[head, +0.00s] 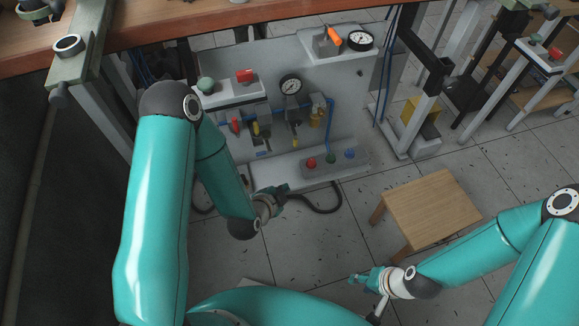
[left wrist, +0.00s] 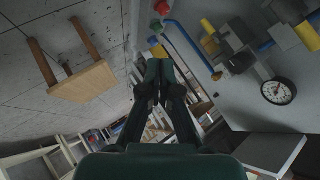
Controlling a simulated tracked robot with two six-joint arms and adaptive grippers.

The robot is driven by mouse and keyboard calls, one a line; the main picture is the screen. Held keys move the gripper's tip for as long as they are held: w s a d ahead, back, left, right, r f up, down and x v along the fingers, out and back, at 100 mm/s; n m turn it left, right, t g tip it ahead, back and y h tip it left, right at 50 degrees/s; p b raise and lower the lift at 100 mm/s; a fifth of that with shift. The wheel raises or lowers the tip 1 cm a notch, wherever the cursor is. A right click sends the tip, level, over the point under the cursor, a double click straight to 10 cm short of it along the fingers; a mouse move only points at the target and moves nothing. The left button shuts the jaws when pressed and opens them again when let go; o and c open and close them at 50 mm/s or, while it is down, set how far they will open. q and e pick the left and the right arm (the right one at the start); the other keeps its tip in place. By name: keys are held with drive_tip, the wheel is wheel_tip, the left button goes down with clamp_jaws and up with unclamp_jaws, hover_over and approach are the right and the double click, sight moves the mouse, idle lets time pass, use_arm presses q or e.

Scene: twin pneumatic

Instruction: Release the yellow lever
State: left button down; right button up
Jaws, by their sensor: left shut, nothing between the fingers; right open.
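On the grey pneumatic panel in the head view, a small yellow lever-like part (head: 256,129) hangs beside a red one, and another yellow part (head: 295,140) sits under the gauge. I cannot tell for sure which is the yellow lever. Yellow parts also show in the left wrist view, one at the upper middle (left wrist: 208,26) and one at the right (left wrist: 307,36). My left gripper (head: 281,189) is shut and empty, in front of the panel's lower edge, apart from the yellow parts. It also shows in the left wrist view (left wrist: 160,68). My right gripper (head: 358,278) is open and empty, low above the floor.
A red-handled part (head: 235,125) and a dial gauge (head: 291,85) are on the panel. A button box (head: 323,170) with red, green and blue buttons projects at its base. A wooden stool (head: 430,205) stands at the right. A wooden bench edge (head: 180,28) crosses the top.

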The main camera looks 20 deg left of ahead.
use_arm(q)
drive_tip(key=w+a+f+m+t+y+b, duration=0.1)
drive_tip(key=w+a+f+m+t+b, duration=0.1)
drive_tip(key=m+b, duration=0.4)
drive_tip(key=w+f+t+b, duration=0.1)
drive_tip(key=w+t, duration=0.1)
drive_tip(key=shift+w+a+m+t+y, duration=0.3)
drive_tip(key=shift+w+a, duration=0.05)
drive_tip(key=shift+w, duration=0.05)
use_arm(e)
wheel_tip(320, 180, down, 10)
use_arm(q)
drive_tip(key=shift+f, duration=0.1)
drive_tip(key=b, duration=0.3)
approach(295, 145)
drive_tip(key=x, duration=0.5)
drive_tip(key=shift+w+f, duration=0.15)
drive_tip(key=shift+f, duration=0.15)
drive_tip(key=shift+w+r, duration=0.1)
drive_tip(key=shift+w, duration=0.6)
use_arm(e)
drive_tip(key=shift+f, duration=1.55)
